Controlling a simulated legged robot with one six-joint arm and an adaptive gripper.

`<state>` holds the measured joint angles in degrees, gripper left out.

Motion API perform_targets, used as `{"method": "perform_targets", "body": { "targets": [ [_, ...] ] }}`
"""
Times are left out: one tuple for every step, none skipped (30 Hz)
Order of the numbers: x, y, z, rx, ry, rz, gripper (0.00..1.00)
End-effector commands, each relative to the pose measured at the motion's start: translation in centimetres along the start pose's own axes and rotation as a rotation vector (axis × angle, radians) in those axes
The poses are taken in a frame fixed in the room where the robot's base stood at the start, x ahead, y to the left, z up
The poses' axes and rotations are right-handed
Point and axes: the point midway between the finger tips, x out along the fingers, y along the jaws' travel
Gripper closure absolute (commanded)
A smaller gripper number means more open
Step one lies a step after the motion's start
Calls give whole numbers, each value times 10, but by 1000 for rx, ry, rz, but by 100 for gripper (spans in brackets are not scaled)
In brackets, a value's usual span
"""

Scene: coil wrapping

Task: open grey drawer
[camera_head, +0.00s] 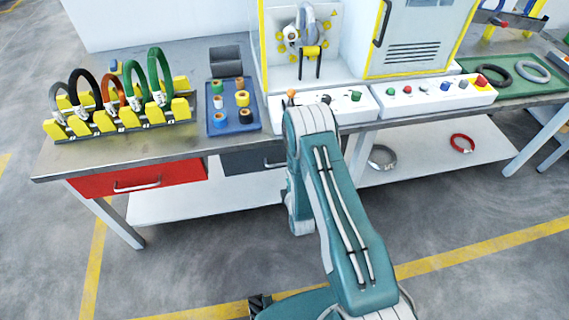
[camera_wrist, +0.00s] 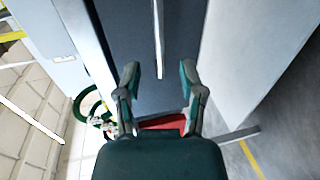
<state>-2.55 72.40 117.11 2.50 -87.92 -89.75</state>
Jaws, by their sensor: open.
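The grey drawer (camera_head: 238,162) is under the workbench, right of the red drawer, and looks shut. Its right part is hidden behind my arm in the head view. Its dark front (camera_wrist: 125,35) fills the upper middle of the wrist view. Its pale bar handle (camera_wrist: 158,38) runs lengthwise there from the top edge down to the level of the fingertips. My gripper (camera_wrist: 160,72) is open and faces the drawer front, with one finger on each side of the handle's line. The fingers look apart from the handle. In the head view my gripper is hidden behind my arm.
The red drawer (camera_head: 138,178) is left of the grey one and also shows in the wrist view (camera_wrist: 165,123). The workbench top (camera_head: 190,60) holds a yellow coil rack (camera_head: 120,120) and a blue tray (camera_head: 220,128). The lower shelf (camera_head: 190,203) runs beneath. Floor in front is clear.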

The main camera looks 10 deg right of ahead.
Motion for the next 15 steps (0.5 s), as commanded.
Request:
{"method": "perform_targets", "body": {
  "targets": [
    [11, 0, 0, 0, 0, 3, 49],
    [16, 0, 0, 0, 0, 3, 49],
    [24, 1, 0, 0, 0, 3, 49],
    [29, 0, 0, 0, 0, 2, 49],
    [35, 0, 0, 1, 0, 2, 49],
    [42, 0, 0, 1, 0, 1, 49],
    [47, 0, 0, 1, 0, 1, 49],
    [52, 0, 0, 1, 0, 1, 49],
    [57, 0, 0, 1, 0, 1, 49],
    [61, 0, 0, 1, 0, 1, 49],
    [64, 0, 0, 1, 0, 0, 49],
    [68, 0, 0, 1, 0, 1, 49],
    [70, 0, 0, 1, 0, 0, 49],
    [72, 0, 0, 1, 0, -1, 49],
    [74, 0, 0, 1, 0, -2, 49]
  ]
}}
